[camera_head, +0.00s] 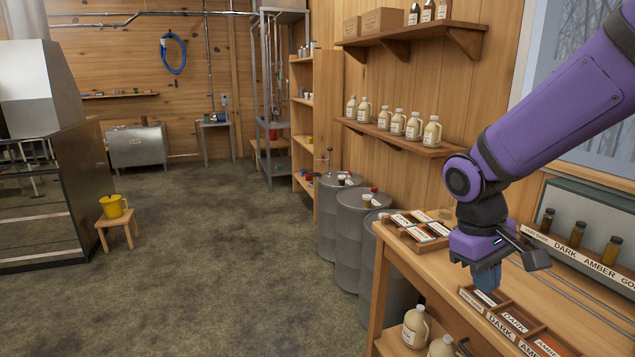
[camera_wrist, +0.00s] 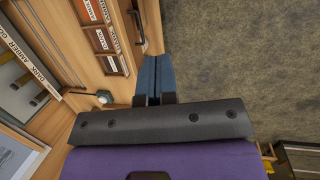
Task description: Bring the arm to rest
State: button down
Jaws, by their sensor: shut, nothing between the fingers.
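My purple arm (camera_head: 560,110) reaches in from the upper right over the wooden bench (camera_head: 415,273). My gripper (camera_head: 487,278) points down near the bench's front part, in front of the long compartment tray with grade labels (camera_head: 515,322). Its blue fingers are shut together with nothing between them. In the wrist view the gripper (camera_wrist: 153,62) shows its two fingers side by side, with the bench and tray to the left and the floor to the right. I cannot tell the exact gap between the fingertips and the tray.
A second label tray (camera_head: 415,229) lies at the bench's far end. A rack of dark sample bottles (camera_head: 577,234) stands at the back. Jugs (camera_head: 415,325) sit on the lower shelf. Grey drums (camera_head: 355,222) stand beyond the bench. The floor (camera_head: 215,255) to the left is largely clear.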

jog(key=s+d+r+m+t+y, duration=0.2)
jog(key=s+r+t, duration=0.4)
jog(key=s+r, duration=0.6)
jog(key=shift+s+d+r+m+t+y, duration=0.35)
jog(key=shift+s+d+m, duration=0.2)
jog(key=shift+m, duration=0.65)
